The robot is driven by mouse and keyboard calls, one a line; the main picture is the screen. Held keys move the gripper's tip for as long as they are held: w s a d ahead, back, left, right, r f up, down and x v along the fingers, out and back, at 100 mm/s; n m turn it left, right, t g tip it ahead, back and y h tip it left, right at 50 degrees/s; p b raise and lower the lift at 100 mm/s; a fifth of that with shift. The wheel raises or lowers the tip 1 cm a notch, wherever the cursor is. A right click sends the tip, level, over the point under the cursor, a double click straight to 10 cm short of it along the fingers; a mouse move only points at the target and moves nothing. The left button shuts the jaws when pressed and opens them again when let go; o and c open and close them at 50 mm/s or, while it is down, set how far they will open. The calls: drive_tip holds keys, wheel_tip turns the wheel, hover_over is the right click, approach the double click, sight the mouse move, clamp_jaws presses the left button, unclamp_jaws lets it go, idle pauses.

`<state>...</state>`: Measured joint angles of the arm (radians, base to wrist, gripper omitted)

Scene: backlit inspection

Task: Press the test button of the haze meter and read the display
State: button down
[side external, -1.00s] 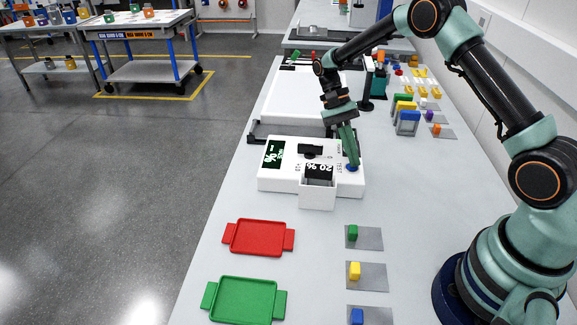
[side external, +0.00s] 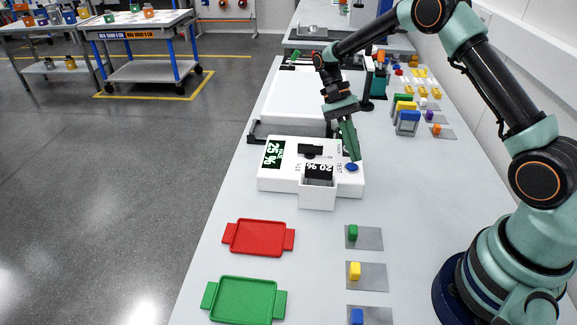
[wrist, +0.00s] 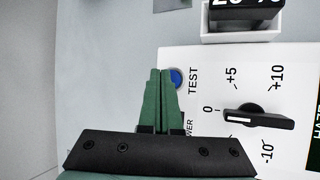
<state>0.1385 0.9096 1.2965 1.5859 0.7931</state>
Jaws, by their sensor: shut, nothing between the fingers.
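The white haze meter (side external: 283,181) stands on the bench; part of it shows in the wrist view (wrist: 205,62). Its dark display (side external: 273,154) at the left carries pale digits, turned in the picture, that look like 25 %. The round blue test button (side external: 352,167) is at the meter's right, beside the word TEST. My gripper (side external: 356,158) is shut and empty, its tip just above and behind the button. In the wrist view my fingers (wrist: 160,71) lie beside the button (wrist: 177,78) and partly cover it. A black knob (wrist: 252,116) points near 0.
A white holder (side external: 317,196) with a black 20 % plate projects from the meter's front. A red tray (side external: 258,238) and green tray (side external: 245,299) lie in front. Small blocks on grey plates (side external: 373,236) line the right. A white box (side external: 297,98) stands behind.

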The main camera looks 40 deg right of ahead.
sight(351, 163)
drive_tip(key=shift+r, duration=2.5)
drive_tip(key=shift+r, duration=0.15)
drive_tip(key=s+a+r+n+t+h, duration=0.1)
drive_tip(key=s+a+r+n+t, duration=0.4)
drive_tip(key=s+r+n+t, duration=0.4)
wheel_tip(351, 163, up, 3)
drive_tip(key=n+t, duration=0.1)
drive_tip(key=t, duration=0.3)
drive_tip(key=shift+s+a+r+n, duration=0.15)
drive_tip(key=shift+s+n, duration=0.15)
drive_tip(key=shift+s, duration=0.05)
